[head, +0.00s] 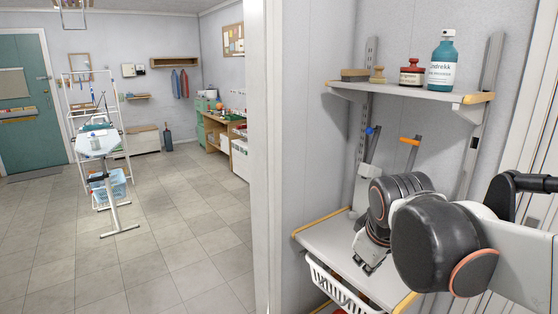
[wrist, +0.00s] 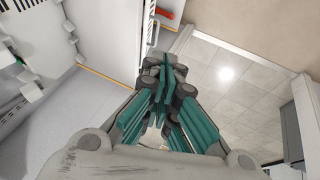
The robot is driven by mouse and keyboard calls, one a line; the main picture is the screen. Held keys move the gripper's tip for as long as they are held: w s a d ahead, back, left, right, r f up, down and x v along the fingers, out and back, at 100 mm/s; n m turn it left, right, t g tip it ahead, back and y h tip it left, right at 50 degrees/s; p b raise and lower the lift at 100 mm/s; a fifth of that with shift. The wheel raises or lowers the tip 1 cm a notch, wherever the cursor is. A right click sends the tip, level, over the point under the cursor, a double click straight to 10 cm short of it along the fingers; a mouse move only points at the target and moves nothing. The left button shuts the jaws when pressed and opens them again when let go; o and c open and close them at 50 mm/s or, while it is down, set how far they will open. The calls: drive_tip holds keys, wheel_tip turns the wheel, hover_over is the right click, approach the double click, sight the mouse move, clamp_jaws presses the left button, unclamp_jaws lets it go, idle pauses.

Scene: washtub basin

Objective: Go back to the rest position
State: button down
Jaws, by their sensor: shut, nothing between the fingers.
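My gripper (head: 364,266) hangs at the end of my bent arm on the right of the head view. It points down over or just in front of the lower shelf (head: 330,240); the exact gap cannot be told. In the wrist view my gripper (wrist: 166,72) shows its teal finger pads close together, with nothing held between them. The grey tiled floor shows beyond the fingers on the right of that view.
The upper shelf (head: 400,90) holds a teal bottle (head: 443,60), a red jar (head: 411,73) and brushes (head: 356,74). A white basket (head: 336,288) sits below the lower shelf. An ironing board (head: 97,142) stands at left. Open tiled floor (head: 180,230) lies between.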

drive_tip(key=s+f+m, duration=0.2)
drive_tip(key=s+m, duration=0.1)
drive_tip(key=s, duration=0.4)
drive_tip(key=s+d+f+m+t, duration=0.1)
drive_tip(key=s+f+m, duration=0.1)
drive_tip(key=s+m, duration=0.2)
drive_tip(key=s, duration=0.3)
drive_tip(key=shift+d+y, duration=0.3)
drive_tip(key=shift+y, duration=0.1)
drive_tip(key=shift+f, duration=0.1)
